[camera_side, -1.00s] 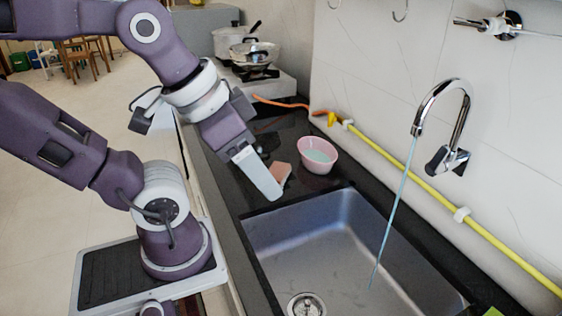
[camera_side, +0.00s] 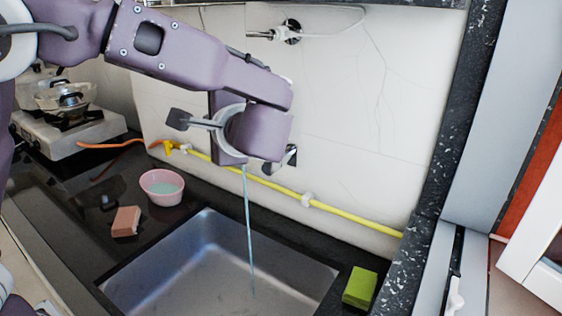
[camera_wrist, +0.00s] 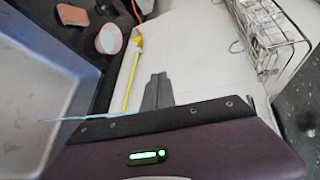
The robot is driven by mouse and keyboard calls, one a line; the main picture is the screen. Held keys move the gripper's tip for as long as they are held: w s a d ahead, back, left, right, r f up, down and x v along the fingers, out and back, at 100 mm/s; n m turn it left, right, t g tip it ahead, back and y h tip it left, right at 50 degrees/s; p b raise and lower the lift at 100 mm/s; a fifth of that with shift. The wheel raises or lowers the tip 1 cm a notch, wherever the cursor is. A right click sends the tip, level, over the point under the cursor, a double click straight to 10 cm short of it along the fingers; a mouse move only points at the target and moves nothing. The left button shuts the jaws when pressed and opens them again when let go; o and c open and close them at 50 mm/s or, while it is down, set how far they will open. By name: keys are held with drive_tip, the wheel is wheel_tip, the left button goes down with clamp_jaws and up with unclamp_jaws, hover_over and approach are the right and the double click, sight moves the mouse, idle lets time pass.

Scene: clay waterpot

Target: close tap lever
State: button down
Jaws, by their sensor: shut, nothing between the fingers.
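The tap lever (camera_side: 291,157) shows in the side view as a small dark and chrome piece on the wall, just right of my wrist. The spout is hidden behind my arm. A thin stream of water (camera_side: 248,220) falls from there into the sink (camera_side: 190,262). The stream also shows in the wrist view (camera_wrist: 75,118). My gripper (camera_wrist: 157,90) has its grey fingers together, with nothing between them, in front of the white wall. In the side view the fingers are hidden behind my wrist, so I cannot tell whether they touch the lever.
A yellow hose (camera_side: 340,213) runs along the wall. A pink bowl (camera_side: 161,187) and a brown sponge (camera_side: 126,221) sit left of the sink, a green sponge (camera_side: 360,287) right of it. A wire rack (camera_wrist: 265,35) shows in the wrist view. A wall tap (camera_side: 284,32) is higher up.

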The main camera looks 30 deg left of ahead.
drive_tip(key=w+d+m+t+y, duration=0.1)
drive_tip(key=w+d+m+t, duration=0.2)
drive_tip(key=d, duration=0.4)
drive_tip(key=w+d+m+t, duration=0.1)
drive_tip(key=w+d+t, duration=0.25)
drive_tip(key=d, duration=0.25)
wheel_tip(320, 180, down, 14)
drive_tip(key=t, duration=0.1)
drive_tip(key=x, duration=0.9)
drive_tip(key=shift+a, duration=0.15)
drive_tip(key=a+n+g, duration=0.1)
drive_tip(key=a+r+n+g+h, duration=0.1)
drive_tip(key=shift+r+n, duration=0.3)
drive_tip(key=shift+n, duration=0.1)
